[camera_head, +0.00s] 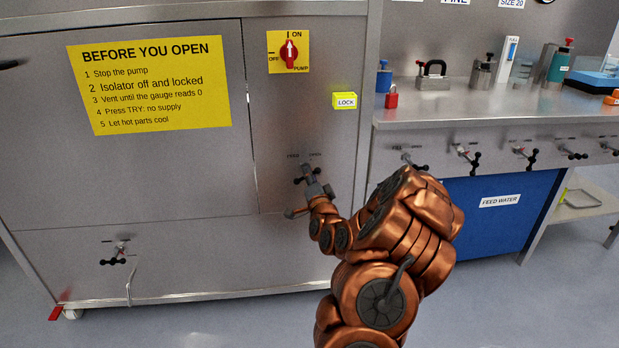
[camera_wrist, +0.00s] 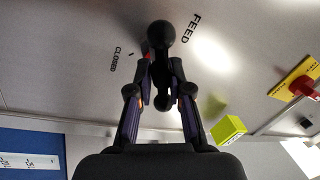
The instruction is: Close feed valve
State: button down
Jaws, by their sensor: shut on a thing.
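The feed valve handle (camera_wrist: 161,35) is black with round knobs and sits on the steel panel. In the wrist view it stands between the two fingers of my gripper (camera_wrist: 161,92), which are shut on it. The panel beside it reads FEED and CLOSED. In the head view my gripper (camera_head: 316,193) is at the feed valve (camera_head: 308,172), below the FEED and OPEN lettering. The gripper and arm partly hide the valve there, and I cannot tell its exact setting.
A red isolator switch (camera_head: 289,53) on a yellow plate points to ON. A yellow LOCK box (camera_head: 345,101) is to its lower right. Another valve (camera_head: 118,254) is low on the left panel. A steel bench (camera_head: 450,105) with several valves stands at right.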

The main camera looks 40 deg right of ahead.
jog(key=m+h+b, duration=0.1)
jog(key=m+b, duration=0.1)
jog(key=m, duration=0.2)
jog(key=shift+w+a+r, duration=0.1)
jog(key=shift+a, duration=0.05)
jog(key=shift+r+m+b, duration=0.1)
jog(key=shift+m+b, duration=0.5)
jog(key=shift+m, duration=0.3)
jog(key=shift+r+m+g+h, duration=0.1)
jog(key=shift+m+g+h, duration=0.2)
jog(key=shift+g, duration=0.1)
jog(key=c, duration=1.4)
grip_release()
jog(key=shift+o, duration=1.1)
jog(key=shift+f, duration=0.25)
